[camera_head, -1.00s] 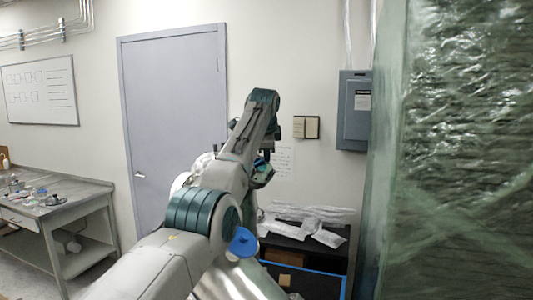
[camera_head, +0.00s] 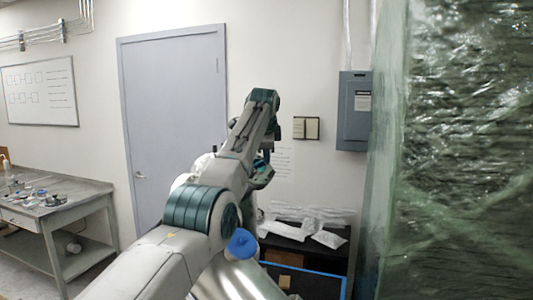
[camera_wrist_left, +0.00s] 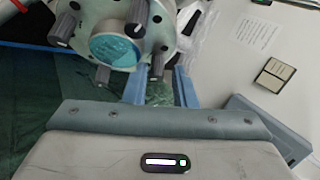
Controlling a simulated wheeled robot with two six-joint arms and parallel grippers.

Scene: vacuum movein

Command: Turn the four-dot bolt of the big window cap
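In the left wrist view, the big window cap (camera_wrist_left: 95,22) is a pale metal flange with a round teal glass (camera_wrist_left: 115,50). I cannot read any dot marks that single out the four-dot bolt. My left gripper (camera_wrist_left: 160,80) has its two blue fingers apart. A lower right knob (camera_wrist_left: 157,64) shows between and just beyond the fingertips; I cannot tell whether they touch it. In the head view, my left arm hides most of the cap. My right gripper is out of view.
A tall plastic-wrapped stack (camera_head: 455,150) fills the right side. A dark shelf (camera_head: 290,243) with clear bags stands behind my arm. A blue cap (camera_head: 241,244) sits low beside my arm. A metal workbench (camera_head: 85,200) stands at left, before a grey door (camera_head: 175,120).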

